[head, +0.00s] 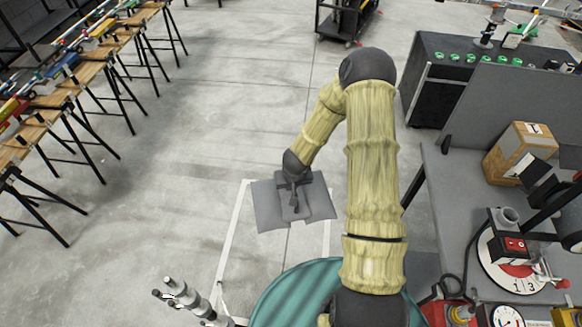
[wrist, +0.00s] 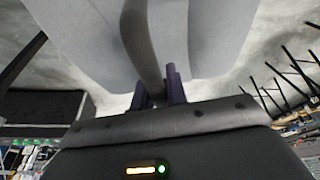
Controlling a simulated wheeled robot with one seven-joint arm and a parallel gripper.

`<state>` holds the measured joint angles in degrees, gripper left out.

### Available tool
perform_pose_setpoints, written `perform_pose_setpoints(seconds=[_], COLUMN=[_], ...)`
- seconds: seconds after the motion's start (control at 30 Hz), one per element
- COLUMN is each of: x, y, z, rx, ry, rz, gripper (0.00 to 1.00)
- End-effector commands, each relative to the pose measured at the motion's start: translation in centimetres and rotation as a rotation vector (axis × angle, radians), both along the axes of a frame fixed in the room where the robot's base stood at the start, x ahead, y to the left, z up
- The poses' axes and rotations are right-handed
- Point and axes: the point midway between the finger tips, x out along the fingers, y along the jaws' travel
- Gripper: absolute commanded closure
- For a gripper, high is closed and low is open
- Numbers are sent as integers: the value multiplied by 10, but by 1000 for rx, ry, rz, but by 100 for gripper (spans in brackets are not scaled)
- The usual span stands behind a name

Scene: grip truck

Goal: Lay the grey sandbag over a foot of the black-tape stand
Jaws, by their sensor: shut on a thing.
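The grey sandbag (head: 272,205) hangs from my gripper (head: 294,190), seen from above, with its two halves spread to either side. It appears to be above the floor near a white tape line. In the wrist view my gripper (wrist: 158,90) has its two dark fingers closed on the strap of the sandbag (wrist: 85,35), which fills the upper part of that picture. Metal stand parts (head: 185,298) show at the bottom left of the head view. I cannot tell a black-tape mark on them, and their feet are not clearly seen.
Sawhorse tables (head: 85,75) with tools line the left. A dark cabinet (head: 435,90) and a cart (head: 345,20) are behind. The floor between is clear.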

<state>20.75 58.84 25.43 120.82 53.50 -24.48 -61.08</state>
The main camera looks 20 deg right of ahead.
Motion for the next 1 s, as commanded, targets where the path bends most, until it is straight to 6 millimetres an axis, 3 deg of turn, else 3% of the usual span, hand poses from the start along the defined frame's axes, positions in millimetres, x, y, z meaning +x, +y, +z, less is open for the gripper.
perform_pose_setpoints(seconds=[0.03,0.43,0.63,1.0], x=[0,-21,-26,-27], y=[1,4,5,5], z=[17,64,73,73], rx=[-1,0,-1,-2], ry=[-6,-6,-7,-7], rz=[5,45,54,56], gripper=[100,100,100,100])
